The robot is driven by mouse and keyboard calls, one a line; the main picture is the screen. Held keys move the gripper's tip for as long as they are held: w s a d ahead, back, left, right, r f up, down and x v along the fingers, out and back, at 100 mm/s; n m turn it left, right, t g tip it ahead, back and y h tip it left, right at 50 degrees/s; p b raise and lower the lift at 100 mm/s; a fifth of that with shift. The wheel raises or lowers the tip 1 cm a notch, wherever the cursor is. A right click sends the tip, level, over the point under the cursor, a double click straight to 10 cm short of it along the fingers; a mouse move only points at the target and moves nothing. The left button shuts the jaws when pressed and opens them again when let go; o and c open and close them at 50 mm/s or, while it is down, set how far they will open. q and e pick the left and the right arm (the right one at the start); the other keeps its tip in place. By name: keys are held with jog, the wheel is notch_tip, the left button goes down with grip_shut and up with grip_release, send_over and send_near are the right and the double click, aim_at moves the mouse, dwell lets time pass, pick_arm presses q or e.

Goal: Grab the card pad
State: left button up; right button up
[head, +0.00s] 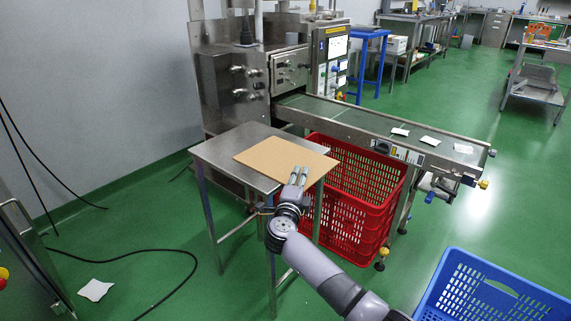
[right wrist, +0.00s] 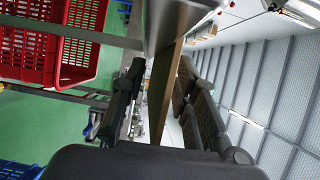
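The card pad is a flat brown board (head: 285,158) lying on the small steel table (head: 215,160), near the table's right side. My right gripper (head: 298,175) is at the pad's near right edge in the head view. In the right wrist view, which is turned on its side, the pad (right wrist: 163,90) shows edge-on between the two fingers of my right gripper (right wrist: 162,100). There are gaps on both sides of the pad, so the gripper is open around it and not closed on it. My left gripper is not in view.
A red crate (head: 352,215) stands right of the table, beneath the conveyor (head: 390,125) carrying several white packets. A steel machine (head: 235,80) stands behind the table. A blue crate (head: 480,290) is at lower right. A black cable (head: 150,250) lies on the floor at left.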

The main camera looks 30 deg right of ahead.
jog(key=shift+w+d, duration=0.45)
jog(key=shift+w, duration=0.15)
jog(key=shift+c, duration=0.4)
grip_shut()
